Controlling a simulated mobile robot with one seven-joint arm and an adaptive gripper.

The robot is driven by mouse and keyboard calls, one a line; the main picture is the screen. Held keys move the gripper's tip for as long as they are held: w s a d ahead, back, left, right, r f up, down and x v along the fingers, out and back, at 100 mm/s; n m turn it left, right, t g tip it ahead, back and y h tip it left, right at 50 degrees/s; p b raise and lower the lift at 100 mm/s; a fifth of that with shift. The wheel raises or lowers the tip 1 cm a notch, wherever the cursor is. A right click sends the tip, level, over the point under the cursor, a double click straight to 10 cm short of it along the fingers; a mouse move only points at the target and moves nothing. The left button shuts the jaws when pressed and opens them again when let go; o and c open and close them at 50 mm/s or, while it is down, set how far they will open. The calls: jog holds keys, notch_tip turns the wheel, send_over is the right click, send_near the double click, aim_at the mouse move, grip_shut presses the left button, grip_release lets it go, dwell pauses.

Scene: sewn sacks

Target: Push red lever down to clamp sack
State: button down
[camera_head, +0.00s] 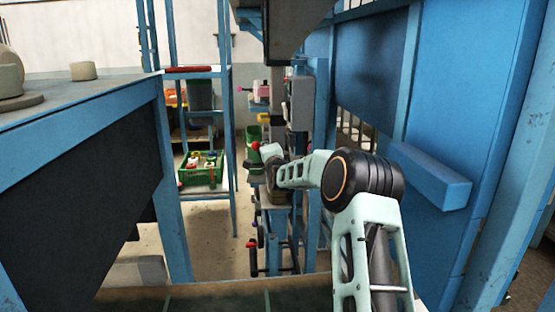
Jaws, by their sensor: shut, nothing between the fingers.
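A red ball-shaped knob (255,145), which looks like the end of the red lever, shows at the centre beside the machine column. My arm reaches in from the lower right, and its far end is at this knob. My gripper (268,154) is shut and small in the view, close to the knob; its fingertips are hard to make out. I cannot tell whether it touches the lever. The lever's shaft and any sack under the spout are hidden or too small to tell.
A blue-framed table (75,108) stands at left. Behind it a blue shelf holds a green crate (201,178) of small items. A blue machine panel (465,90) with a projecting bar (428,178) stands close on the right. A second red-tipped handle (252,273) sits low at the centre.

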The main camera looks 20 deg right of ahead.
jog(key=n, duration=0.1)
jog(key=a+n+b, duration=0.1)
jog(key=a+b, duration=0.1)
jog(key=shift+w+a+f+n, duration=0.2)
jog(key=shift+w+f+n, duration=0.1)
jog(key=shift+n, duration=0.1)
jog(key=shift+w+a+f+n+g+b, duration=0.1)
jog(key=shift+a+f+n+g+b, duration=0.1)
jog(key=shift+a+n+b, duration=0.35)
jog(key=shift+a+f+n+g+b, duration=0.15)
jog(key=shift+a+n+b, duration=0.15)
jog(key=shift+n, duration=0.35)
jog(key=shift+w+a+f+n+h+b, duration=0.2)
jog(key=shift+a+f+n+h+b, duration=0.1)
jog(key=shift+a+f+n+b, duration=0.6)
jog(key=shift+r, duration=0.1)
jog(key=r, duration=0.1)
jog(key=d+r, duration=0.1)
jog(key=s+d+r, duration=0.1)
jog(key=r, duration=0.1)
jog(key=b, duration=0.2)
send_near(255, 145)
jog(key=shift+s+a+r, duration=0.1)
jog(key=shift+s+a, duration=0.05)
jog(key=shift+s, duration=0.4)
jog(key=shift+s+a+r, duration=0.15)
jog(key=shift+s, duration=0.4)
